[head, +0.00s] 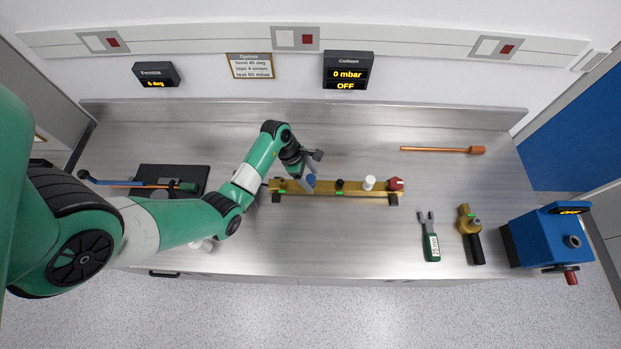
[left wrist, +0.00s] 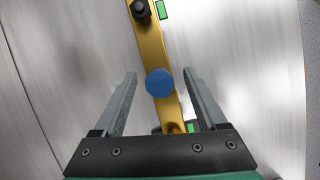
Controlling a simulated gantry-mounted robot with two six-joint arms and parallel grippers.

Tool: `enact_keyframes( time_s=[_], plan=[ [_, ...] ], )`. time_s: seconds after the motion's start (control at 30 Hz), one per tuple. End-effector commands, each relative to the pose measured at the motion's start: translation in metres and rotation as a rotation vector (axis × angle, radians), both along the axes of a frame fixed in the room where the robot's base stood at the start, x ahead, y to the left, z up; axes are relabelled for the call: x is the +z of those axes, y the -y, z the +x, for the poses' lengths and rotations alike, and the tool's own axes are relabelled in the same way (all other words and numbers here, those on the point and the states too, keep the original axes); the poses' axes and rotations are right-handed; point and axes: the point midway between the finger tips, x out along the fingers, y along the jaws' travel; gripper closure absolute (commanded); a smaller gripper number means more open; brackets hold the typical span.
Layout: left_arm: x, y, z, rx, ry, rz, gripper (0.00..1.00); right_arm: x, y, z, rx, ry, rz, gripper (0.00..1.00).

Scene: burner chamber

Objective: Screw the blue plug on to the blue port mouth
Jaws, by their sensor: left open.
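The blue plug (head: 310,182) stands at the brass bar (head: 354,189), left of the black plug (head: 339,185). My left gripper (head: 306,164) is open over the bar's left part. In the left wrist view the round top of the blue plug (left wrist: 160,82) lies between the two open fingers (left wrist: 158,100), apart from both. The brass bar (left wrist: 149,45) runs beneath it, and the black fitting (left wrist: 140,10) shows beyond. The blue port mouth cannot be made out; whether it is under the plug is hidden. My right gripper is not in view.
A white cap (head: 369,183) and red knob (head: 396,184) stand along the bar. A green-handled wrench (head: 430,240), brass tool (head: 469,228) and blue device (head: 546,238) are at the right. A copper rod (head: 440,149) lies behind. A dark tray (head: 172,172) is at the left.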

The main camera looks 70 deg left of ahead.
Motion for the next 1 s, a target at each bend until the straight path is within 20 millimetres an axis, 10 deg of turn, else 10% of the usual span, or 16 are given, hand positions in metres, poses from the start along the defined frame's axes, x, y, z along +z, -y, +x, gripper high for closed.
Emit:
enact_keyframes(
  time_s=[0.27,0.7,0.77,0.8,1.0],
  plan=[
    [-0.0023,0.0007,0.0012,-0.001,0.001,0.001,0.26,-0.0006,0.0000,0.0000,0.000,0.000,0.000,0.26],
    [-0.0022,0.0007,0.0010,0.000,0.000,0.000,1.00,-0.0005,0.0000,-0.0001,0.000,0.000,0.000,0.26],
    [-0.0022,0.0007,0.0010,0.000,0.000,0.000,1.00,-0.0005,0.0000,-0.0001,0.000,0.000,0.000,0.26],
    [-0.0021,0.0006,0.0011,0.000,0.000,0.000,0.63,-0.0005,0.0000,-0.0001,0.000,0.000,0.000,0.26],
    [-0.0021,0.0007,0.0011,0.000,0.000,0.000,0.99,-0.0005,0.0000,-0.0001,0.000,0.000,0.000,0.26]
  ],
)
